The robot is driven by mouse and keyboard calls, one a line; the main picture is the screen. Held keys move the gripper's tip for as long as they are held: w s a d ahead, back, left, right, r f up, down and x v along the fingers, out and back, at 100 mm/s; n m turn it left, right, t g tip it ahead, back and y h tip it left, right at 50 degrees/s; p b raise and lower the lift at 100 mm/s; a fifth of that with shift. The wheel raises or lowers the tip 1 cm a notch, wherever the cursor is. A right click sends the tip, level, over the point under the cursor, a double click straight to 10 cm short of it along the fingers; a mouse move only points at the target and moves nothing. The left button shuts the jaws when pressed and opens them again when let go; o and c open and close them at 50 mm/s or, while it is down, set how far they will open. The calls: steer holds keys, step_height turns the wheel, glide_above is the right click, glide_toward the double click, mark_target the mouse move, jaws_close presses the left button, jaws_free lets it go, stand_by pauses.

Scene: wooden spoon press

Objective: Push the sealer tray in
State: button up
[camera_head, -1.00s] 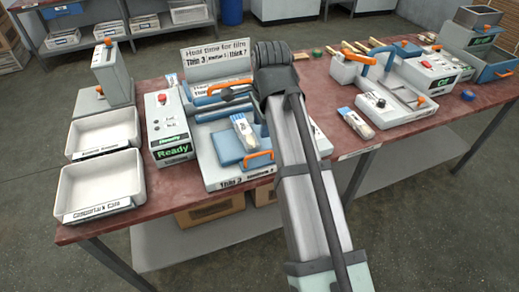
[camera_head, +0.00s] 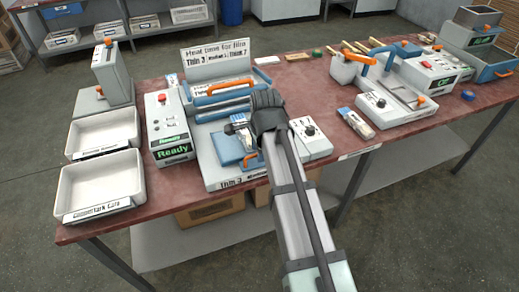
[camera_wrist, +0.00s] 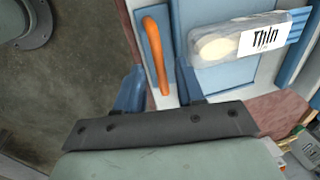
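The sealer (camera_head: 212,170) is a white machine with blue rollers and a blue sliding tray (camera_head: 228,147) at its front. The tray's orange handle (camera_head: 250,160) is partly covered by my gripper in the head view. In the wrist view the handle (camera_wrist: 153,50) runs between my gripper's (camera_wrist: 160,65) two blue fingers, which are open with gaps on both sides. I cannot tell whether either finger touches it. A clear pouch (camera_wrist: 222,45) labelled "Thin" lies on the tray, with a pale spoon end inside.
A control box (camera_head: 168,135) reading "Ready" stands left of the sealer, and two white bins (camera_head: 97,185) lie further left. A sign (camera_head: 218,62) stands behind. A dial box (camera_head: 310,138) sits just right of my gripper. Another pouch (camera_head: 355,123) and a second station (camera_head: 395,95) are at right.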

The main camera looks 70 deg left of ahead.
steer(key=shift+f, duration=0.1)
jaws_close()
stand_by(0.4)
stand_by(0.3)
